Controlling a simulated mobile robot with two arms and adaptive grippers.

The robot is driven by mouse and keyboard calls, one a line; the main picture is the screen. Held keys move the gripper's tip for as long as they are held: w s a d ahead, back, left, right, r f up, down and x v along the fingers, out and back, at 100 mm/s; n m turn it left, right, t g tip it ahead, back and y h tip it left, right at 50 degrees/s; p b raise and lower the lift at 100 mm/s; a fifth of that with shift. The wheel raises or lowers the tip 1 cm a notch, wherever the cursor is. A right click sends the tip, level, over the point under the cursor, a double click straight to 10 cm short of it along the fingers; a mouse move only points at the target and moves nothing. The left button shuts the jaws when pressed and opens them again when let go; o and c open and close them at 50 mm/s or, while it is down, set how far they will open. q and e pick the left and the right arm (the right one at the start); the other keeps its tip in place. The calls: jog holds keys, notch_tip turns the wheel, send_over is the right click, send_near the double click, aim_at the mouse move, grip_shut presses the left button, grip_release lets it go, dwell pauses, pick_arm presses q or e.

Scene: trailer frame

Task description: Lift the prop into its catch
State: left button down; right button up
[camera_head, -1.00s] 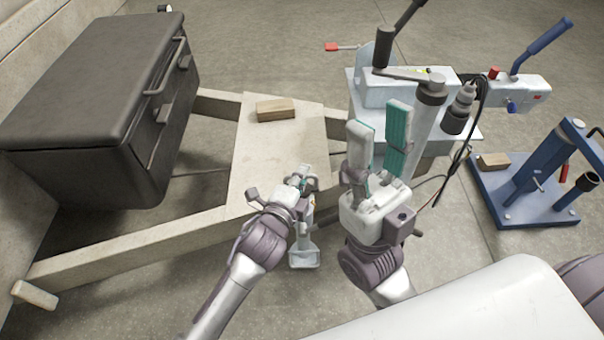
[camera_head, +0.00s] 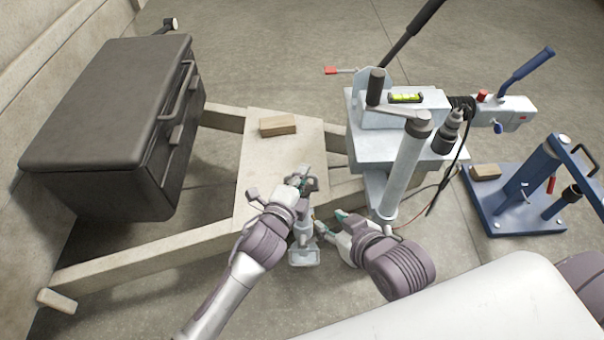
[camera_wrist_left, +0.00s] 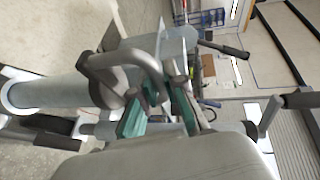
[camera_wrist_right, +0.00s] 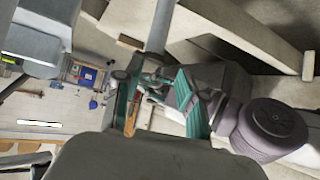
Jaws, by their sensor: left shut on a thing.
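The prop (camera_head: 303,245) is a light grey leg with a flat square foot, hanging beside the trailer frame's front beam. Its foot shows below my left wrist; its upper part is partly hidden. My left gripper (camera_head: 299,184) is at the top of the prop, shut on a grey bent handle (camera_wrist_left: 130,60). My right gripper (camera_head: 332,222) is just right of the prop, low down. Its teal fingers are apart in the right wrist view (camera_wrist_right: 160,105), with nothing clearly held between them. I cannot make out the catch.
A dark box (camera_head: 110,120) stands on the frame at left. A wooden block (camera_head: 278,125) lies on the pale plate (camera_head: 255,180). The hitch unit (camera_head: 400,125) with a thick grey tube (camera_head: 405,170) stands close to my right gripper. A blue stand (camera_head: 520,190) is at right.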

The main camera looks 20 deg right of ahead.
pick_arm(q)
notch_tip(320, 180, up, 3)
jog(key=shift+w+r+p, duration=0.1)
jog(key=shift+r+p, duration=0.05)
jog(key=shift+p, duration=1)
jog(key=shift+r+p, duration=0.35)
jog(key=shift+p, duration=0.2)
pick_arm(e)
jog(key=s+d+f+g, duration=0.1)
jog(key=s+g, duration=0.2)
jog(key=s, duration=0.2)
jog(key=s+d+f+g+h, duration=0.1)
jog(key=s+d+f+g, duration=0.1)
jog(key=s, duration=0.3)
jog(key=shift+s+d+g+h, duration=0.3)
jog(key=shift+s+g, duration=0.1)
jog(key=shift+g, duration=0.4)
pick_arm(q)
jog(key=shift+r, duration=0.2)
jog(key=c, duration=1.2)
grip_release()
jog(key=shift+f, duration=0.15)
jog(key=shift+a+f, duration=0.1)
jog(key=v, duration=1.2)
